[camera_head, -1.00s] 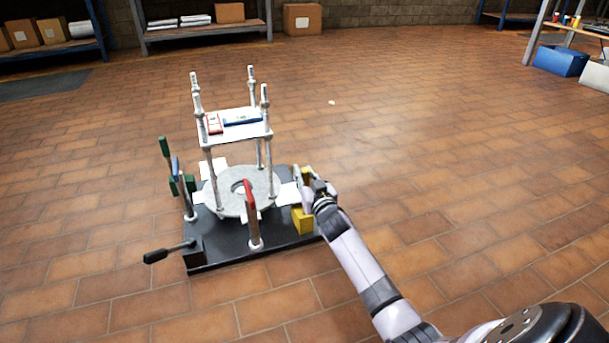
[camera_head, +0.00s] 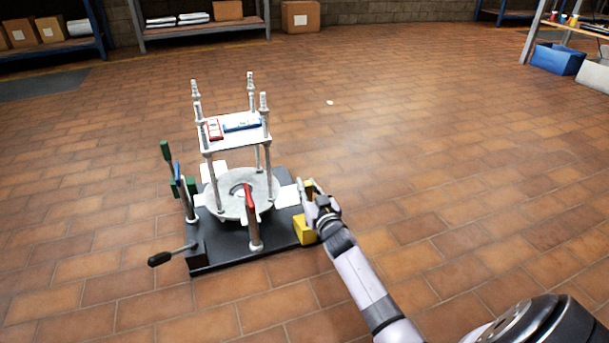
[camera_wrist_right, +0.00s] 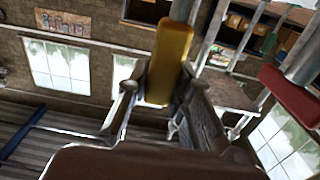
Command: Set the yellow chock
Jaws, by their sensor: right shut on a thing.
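A yellow block (camera_head: 304,230), taken as the yellow chock, sits at the right front edge of the dark base plate (camera_head: 226,258). My right gripper (camera_head: 309,190) is above it, shut on an upright yellow handle (camera_head: 309,185). In the right wrist view, the yellow handle (camera_wrist_right: 171,55) is between the two fingers (camera_wrist_right: 160,92), with a grey post at its end. The fingers hide part of the handle in the head view, and I cannot tell how it joins the block. My left gripper is not in view.
A grey round flange (camera_head: 228,207) lies on the plate under a white shelf (camera_head: 232,138) on tall posts. A red-handled lever (camera_head: 250,200) stands in front, green and blue handles (camera_head: 180,175) and a black lever (camera_head: 165,257) at left. The tiled floor at right is clear.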

